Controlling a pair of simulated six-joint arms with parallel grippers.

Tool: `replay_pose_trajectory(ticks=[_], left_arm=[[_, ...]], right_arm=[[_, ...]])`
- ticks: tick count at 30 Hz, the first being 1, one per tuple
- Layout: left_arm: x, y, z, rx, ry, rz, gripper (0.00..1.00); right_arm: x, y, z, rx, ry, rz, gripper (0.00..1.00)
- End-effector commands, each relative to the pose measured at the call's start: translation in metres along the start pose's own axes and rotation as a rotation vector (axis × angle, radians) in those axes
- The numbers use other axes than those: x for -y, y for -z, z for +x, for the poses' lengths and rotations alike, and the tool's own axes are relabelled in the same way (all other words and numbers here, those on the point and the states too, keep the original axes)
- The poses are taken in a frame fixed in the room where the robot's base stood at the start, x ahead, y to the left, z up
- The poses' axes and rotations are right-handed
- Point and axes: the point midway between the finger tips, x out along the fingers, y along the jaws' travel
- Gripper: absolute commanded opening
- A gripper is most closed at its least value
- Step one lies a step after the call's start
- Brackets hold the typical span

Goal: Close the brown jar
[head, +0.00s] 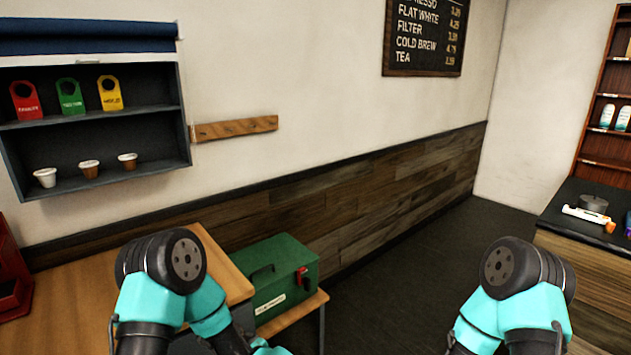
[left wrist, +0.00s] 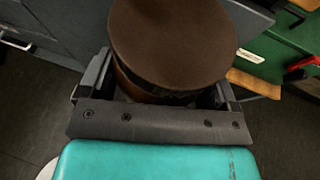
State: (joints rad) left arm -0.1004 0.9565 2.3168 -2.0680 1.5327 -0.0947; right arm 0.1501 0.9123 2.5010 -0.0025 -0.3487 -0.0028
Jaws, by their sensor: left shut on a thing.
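In the left wrist view, my left gripper (left wrist: 160,92) is shut on a brown, round thing, the brown jar (left wrist: 170,40). Its flat, dark brown round top faces the camera. A strip of amber-brown side and a dark band show below the top, between the fingers. I cannot tell whether the top is a separate lid, or whether it sits flush. The lower part of the jar is hidden by the gripper. In the head view only arm links show; both grippers and the jar are out of that view.
A green toolbox (head: 285,270) stands on a low wooden bench beside the wooden table (head: 60,290). A wall shelf (head: 110,125) holds tags and small cups. At right, a dark counter (head: 560,200) bears a grey round thing and a white-orange tube. Dark floor lies between.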

Motion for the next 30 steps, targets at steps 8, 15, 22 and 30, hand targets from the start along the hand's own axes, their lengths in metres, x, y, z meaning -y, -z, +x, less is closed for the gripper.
replay_pose_trajectory(ticks=[8, 15, 22, 30], left_arm=[[0.004, 0.01, -0.004, -0.004, 0.031, 0.007, 0.41], [0.003, 0.009, -0.003, -0.004, 0.029, 0.007, 0.41], [0.007, 0.011, -0.006, -0.004, 0.048, 0.016, 0.41], [0.034, 0.027, -0.029, -0.005, 0.197, 0.077, 0.41]], right_arm=[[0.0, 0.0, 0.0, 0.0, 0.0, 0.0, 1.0], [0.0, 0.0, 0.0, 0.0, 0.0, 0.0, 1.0], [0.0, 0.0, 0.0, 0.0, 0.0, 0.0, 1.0], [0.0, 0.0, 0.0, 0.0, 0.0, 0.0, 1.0]])
